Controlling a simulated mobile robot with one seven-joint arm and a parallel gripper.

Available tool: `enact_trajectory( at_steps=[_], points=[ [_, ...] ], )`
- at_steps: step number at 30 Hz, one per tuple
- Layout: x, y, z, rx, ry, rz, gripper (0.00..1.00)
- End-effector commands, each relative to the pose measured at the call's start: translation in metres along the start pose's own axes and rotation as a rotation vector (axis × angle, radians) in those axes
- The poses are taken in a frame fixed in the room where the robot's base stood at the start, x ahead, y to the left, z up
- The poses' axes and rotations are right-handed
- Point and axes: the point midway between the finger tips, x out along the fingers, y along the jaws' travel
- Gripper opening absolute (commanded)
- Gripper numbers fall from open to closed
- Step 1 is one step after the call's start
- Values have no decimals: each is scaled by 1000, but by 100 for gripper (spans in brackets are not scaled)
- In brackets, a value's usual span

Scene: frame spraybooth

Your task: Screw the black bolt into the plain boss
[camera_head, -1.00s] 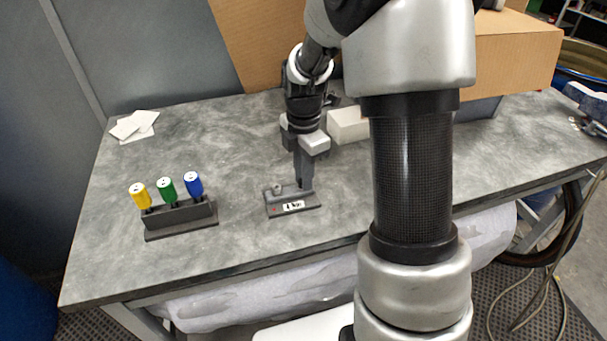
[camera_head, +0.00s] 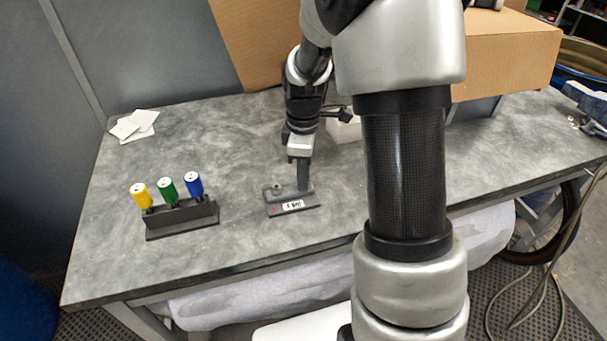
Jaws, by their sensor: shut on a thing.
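My gripper (camera_head: 304,187) points straight down at the right end of the block. It is shut, with its fingertips low at the block's top. The black bolt is hidden between the fingers or too small to make out. The boss under my fingers is also hidden, so I cannot tell how deep the bolt sits.
A dark rack (camera_head: 182,220) with yellow, green and blue-handled tools stands to the left. White cards (camera_head: 135,124) lie at the back left. A white block (camera_head: 345,130) sits behind my gripper, near a cardboard box (camera_head: 505,60). The bench front is clear.

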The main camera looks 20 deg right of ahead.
Motion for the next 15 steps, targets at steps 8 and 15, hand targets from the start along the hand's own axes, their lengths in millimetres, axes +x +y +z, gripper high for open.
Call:
enact_trajectory(
  at_steps=[8, 15],
  points=[
    [0, -1, 0, 94, -1, -1, 0],
    [0, -2, 0, 381, -1, -1, 0]
  ],
)
